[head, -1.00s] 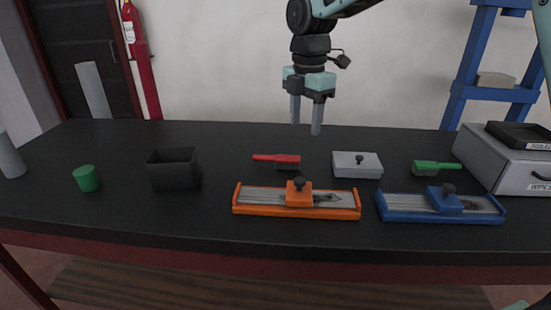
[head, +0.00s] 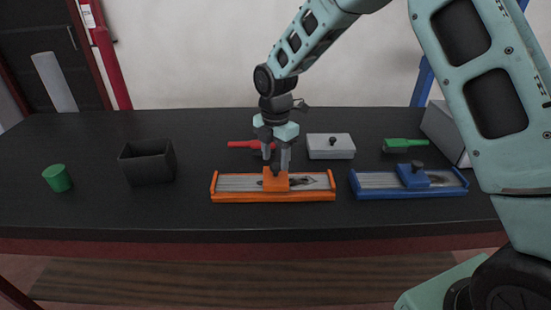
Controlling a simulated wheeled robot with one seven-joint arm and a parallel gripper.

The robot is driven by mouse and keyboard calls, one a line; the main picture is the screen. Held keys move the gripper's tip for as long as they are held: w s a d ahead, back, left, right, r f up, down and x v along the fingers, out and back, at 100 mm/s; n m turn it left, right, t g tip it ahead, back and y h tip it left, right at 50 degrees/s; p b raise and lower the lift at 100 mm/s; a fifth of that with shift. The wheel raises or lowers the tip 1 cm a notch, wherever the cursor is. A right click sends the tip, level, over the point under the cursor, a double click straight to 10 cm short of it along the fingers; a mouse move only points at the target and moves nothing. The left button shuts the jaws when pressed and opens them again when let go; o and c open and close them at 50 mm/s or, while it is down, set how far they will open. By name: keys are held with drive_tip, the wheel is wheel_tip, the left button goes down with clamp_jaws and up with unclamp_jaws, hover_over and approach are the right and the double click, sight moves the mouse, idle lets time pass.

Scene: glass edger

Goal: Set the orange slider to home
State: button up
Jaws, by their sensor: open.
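The orange slider (head: 276,182) is a block with a dark knob on a long orange-framed rail (head: 236,184) on the black table. The block sits about midway along the rail, with a dark mark on the strip to its right. My gripper (head: 276,166) is open, pointing down, its two fingers at the height of the slider's knob. The fingers appear on either side of the knob, but I cannot tell whether they touch it. The gripper partly hides the red brush (head: 243,144) behind it.
A blue slider rail (head: 380,181) lies close on the right. A grey lidded box (head: 331,146) and a green brush (head: 404,144) lie behind. The table's front strip is clear.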

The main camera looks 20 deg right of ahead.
drive_tip(key=shift+f, duration=1.05)
clamp_jaws()
drive_tip(key=w+a, duration=0.1)
drive_tip(key=a, duration=0.3)
drive_tip(key=w+a, duration=0.2)
drive_tip(key=a, duration=0.2)
drive_tip(key=w+a, duration=0.1)
drive_tip(key=a, duration=0.3)
drive_tip(key=shift+w+a+r+p, duration=0.1)
drive_tip(key=shift+w+a+p, duration=0.05)
drive_tip(key=shift+a+p, duration=0.25)
unclamp_jaws()
drive_tip(key=shift+a, duration=0.1)
